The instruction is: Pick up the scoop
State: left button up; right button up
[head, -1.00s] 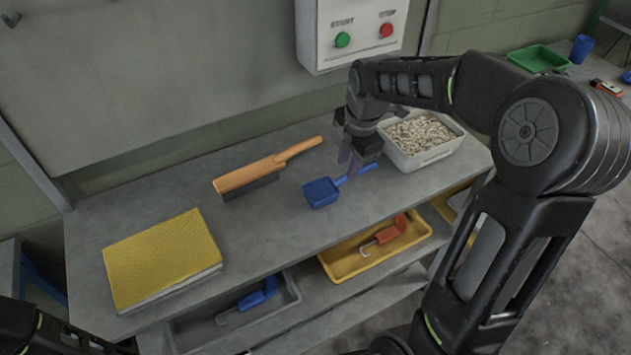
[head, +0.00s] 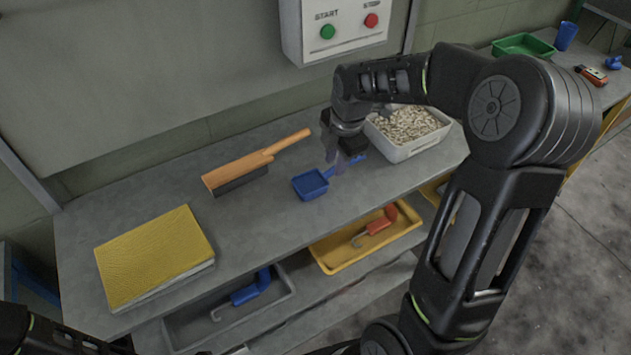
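The blue scoop (head: 311,185) lies on the grey bench top, its square bowl to the left and its handle pointing back right towards the white bin. My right gripper (head: 339,164) points down at the scoop's handle, with its fingertips right by it. The fingers hide part of the handle, and I cannot tell whether they are apart or closed on it. The scoop appears to rest on the bench. Only dark parts of my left arm show at the lower left corner; its gripper is out of view.
A white bin (head: 398,150) of pale pellets stands just right of the gripper. An orange-handled brush (head: 250,165) lies left of the scoop, a yellow-topped stack (head: 150,255) further left. Yellow (head: 340,262) and grey (head: 180,335) trays holding hooked tools sit on the lower shelf.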

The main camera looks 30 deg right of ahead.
aim_at(333, 168)
jog(key=f, duration=0.2)
jog(key=w+f+p, duration=0.1)
jog(key=f, duration=0.1)
jog(key=shift+w+d+f, duration=0.1)
jog(key=shift+f, duration=0.3)
grip_shut()
dwell(0.5)
